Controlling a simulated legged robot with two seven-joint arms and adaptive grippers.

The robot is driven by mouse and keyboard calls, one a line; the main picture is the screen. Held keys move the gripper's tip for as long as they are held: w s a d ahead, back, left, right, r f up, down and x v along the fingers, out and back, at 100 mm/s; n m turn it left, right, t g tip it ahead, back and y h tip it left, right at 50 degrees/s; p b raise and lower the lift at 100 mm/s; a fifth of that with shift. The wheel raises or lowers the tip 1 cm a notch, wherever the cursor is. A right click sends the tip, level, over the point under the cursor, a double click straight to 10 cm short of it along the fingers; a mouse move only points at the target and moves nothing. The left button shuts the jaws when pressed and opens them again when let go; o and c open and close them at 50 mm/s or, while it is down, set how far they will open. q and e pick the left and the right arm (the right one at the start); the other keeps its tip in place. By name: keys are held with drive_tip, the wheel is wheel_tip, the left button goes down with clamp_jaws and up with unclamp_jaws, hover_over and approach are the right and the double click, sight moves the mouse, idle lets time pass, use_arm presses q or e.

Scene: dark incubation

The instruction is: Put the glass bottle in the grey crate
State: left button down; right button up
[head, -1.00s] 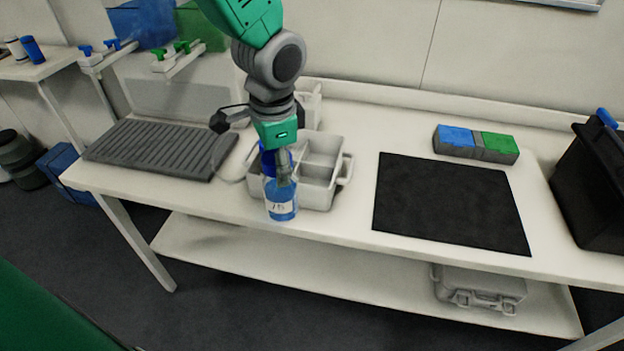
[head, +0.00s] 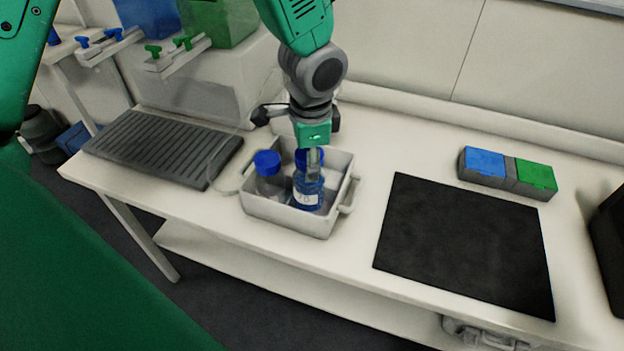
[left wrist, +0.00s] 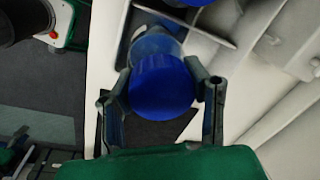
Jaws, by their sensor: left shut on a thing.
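The grey crate (head: 285,217) stands near the table's front edge, with dividers inside. My left gripper (head: 312,168) is shut on a glass bottle (head: 308,196) with blue liquid, a white label and a blue cap. In the head view this bottle appears upright within the crate's outline, right of another bottle. I cannot tell whether its base touches the crate floor. In the left wrist view its blue cap (left wrist: 160,84) is between the two fingers. The second blue-capped bottle (head: 269,184) stands in the crate's left part. My right gripper is not in view.
A ribbed dark grey tray (head: 165,148) lies left of the crate. A black mat (head: 465,245) lies to the right, with a blue and green block (head: 508,172) behind it. A black bin (head: 608,240) is at the right edge. The table between crate and mat is clear.

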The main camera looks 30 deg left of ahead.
use_arm(q)
drive_tip(key=shift+w+d+f, duration=0.2)
drive_tip(key=shift+d+f, duration=0.1)
drive_tip(key=shift+f, duration=0.4)
drive_tip(key=shift+d+f, duration=0.2)
drive_tip(key=shift+f, duration=0.6)
drive_tip(key=shift+d+f, duration=0.2)
drive_tip(key=shift+f, duration=0.55)
drive_tip(key=shift+a, duration=0.3)
drive_tip(key=c, duration=0.9)
unclamp_jaws()
drive_tip(key=shift+a, duration=0.1)
drive_tip(key=shift+o, duration=0.2)
drive_tip(key=shift+a+f, duration=0.1)
drive_tip(key=shift+a, duration=0.05)
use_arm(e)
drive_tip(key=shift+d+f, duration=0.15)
use_arm(q)
drive_tip(key=shift+d+r, duration=0.35)
drive_tip(key=shift+r, duration=0.1)
drive_tip(key=r, duration=0.7)
drive_tip(key=s+r, duration=0.1)
drive_tip(key=r, duration=0.3)
drive_tip(key=shift+d, duration=0.3)
drive_tip(key=shift+d+r, duration=0.1)
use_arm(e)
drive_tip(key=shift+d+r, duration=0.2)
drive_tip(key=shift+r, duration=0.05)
